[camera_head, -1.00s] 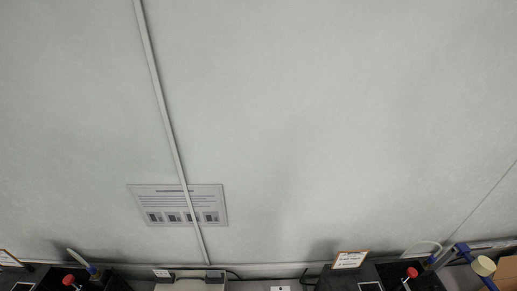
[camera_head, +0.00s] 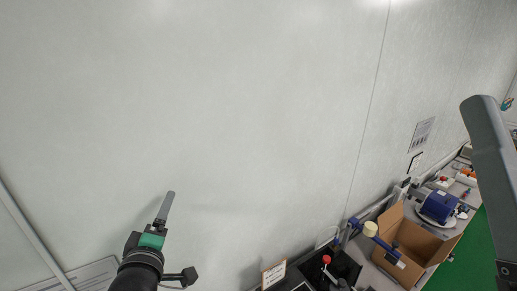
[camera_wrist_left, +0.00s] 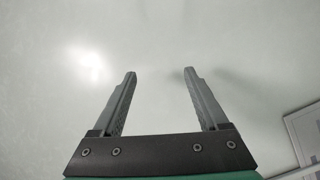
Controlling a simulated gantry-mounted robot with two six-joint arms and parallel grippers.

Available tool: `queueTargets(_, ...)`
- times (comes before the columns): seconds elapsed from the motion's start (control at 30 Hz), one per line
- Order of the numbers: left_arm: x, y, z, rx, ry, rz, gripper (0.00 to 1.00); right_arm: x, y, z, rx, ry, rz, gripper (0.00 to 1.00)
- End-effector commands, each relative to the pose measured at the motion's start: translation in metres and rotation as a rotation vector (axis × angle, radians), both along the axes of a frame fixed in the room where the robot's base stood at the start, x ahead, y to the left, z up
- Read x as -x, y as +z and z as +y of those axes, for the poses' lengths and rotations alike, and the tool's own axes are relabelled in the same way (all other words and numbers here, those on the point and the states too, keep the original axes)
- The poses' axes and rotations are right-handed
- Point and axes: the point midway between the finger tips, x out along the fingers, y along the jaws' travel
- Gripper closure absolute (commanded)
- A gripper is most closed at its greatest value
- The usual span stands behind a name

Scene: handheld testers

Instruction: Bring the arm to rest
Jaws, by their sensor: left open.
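My left gripper (camera_head: 167,200) is at the lower left of the head view, pointing up in front of the pale wall. In the left wrist view its two grey fingers (camera_wrist_left: 160,75) stand wide apart with only blank wall between them. It is open, empty and apart from anything. I cannot see my right gripper.
A bench runs along the right, with an open cardboard box (camera_head: 405,262), a blue machine (camera_head: 438,206), a blue-armed device (camera_head: 371,230) and a black unit with a red knob (camera_head: 326,259). A framed label (camera_head: 273,275) stands beside it. The wall around my left gripper is clear.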

Motion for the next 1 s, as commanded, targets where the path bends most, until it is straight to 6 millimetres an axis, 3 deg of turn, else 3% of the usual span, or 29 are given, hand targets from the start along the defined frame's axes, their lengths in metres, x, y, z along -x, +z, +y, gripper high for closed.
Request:
queueTargets(0.03, 0.012, 0.044, -0.004, -0.051, -0.018, -0.093, 0.23, 0.0, 0.0, 0.0, 0.0, 0.0, 0.0, 0.18)
queueTargets(0.17, 0.062, 0.148, -0.015, -0.235, -0.038, -0.335, 0.23, 0.0, 0.0, 0.0, 0.0, 0.0, 0.0, 0.18)
queueTargets(0.2, 0.083, 0.177, -0.018, -0.302, -0.035, -0.41, 0.23, 0.0, 0.0, 0.0, 0.0, 0.0, 0.0, 0.18)
queueTargets(0.3, 0.145, 0.239, -0.025, -0.497, 0.01, -0.597, 0.23, 0.0, 0.0, 0.0, 0.0, 0.0, 0.0, 0.18)
queueTargets(0.4, 0.209, 0.277, -0.033, -0.738, 0.106, -0.746, 0.23, 0.0, 0.0, 0.0, 0.0, 0.0, 0.0, 0.18)
queueTargets(0.47, 0.229, 0.285, -0.037, -0.878, 0.167, -0.777, 0.23, 0.0, 0.0, 0.0, 0.0, 0.0, 0.0, 0.18)
queueTargets(0.6, 0.229, 0.285, -0.039, -1.078, 0.247, -0.741, 0.23, 0.0, 0.0, 0.0, 0.0, 0.0, 0.0, 0.18)
queueTargets(1.0, 0.228, 0.285, -0.039, -1.12, 0.266, -0.729, 0.23, 0.0, 0.0, 0.0, 0.0, 0.0, 0.0, 0.18)
